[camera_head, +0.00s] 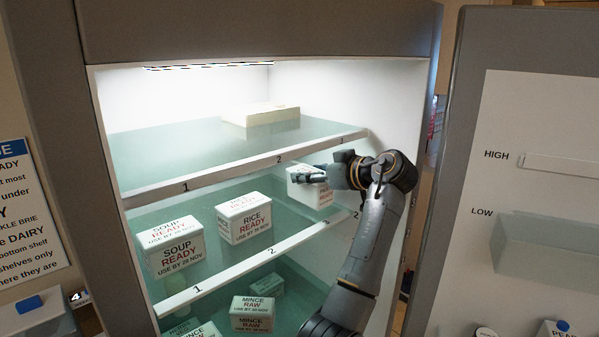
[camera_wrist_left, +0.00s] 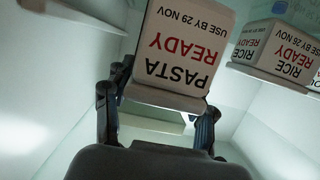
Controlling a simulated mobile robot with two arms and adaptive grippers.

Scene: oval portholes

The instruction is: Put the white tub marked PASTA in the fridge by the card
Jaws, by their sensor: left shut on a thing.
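The white tub marked PASTA READY, use by 29 Nov, (camera_wrist_left: 182,48) fills the middle of the left wrist view, upside down in that picture. My left gripper (camera_head: 308,177) is shut on it, one finger on each side. In the head view the tub (camera_head: 312,194) is inside the fridge, at the right of the middle shelf (camera_head: 282,233), right of the RICE tub (camera_head: 244,218). I cannot tell whether its base touches the shelf. My right gripper is out of view.
The SOUP tub (camera_head: 172,246) stands left on the middle shelf. A pale box (camera_head: 262,114) is on the top shelf. A MINCE RAW tub (camera_head: 252,314) and others stand below. The open door (camera_head: 480,130) is at the right, with HIGH and LOW racks.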

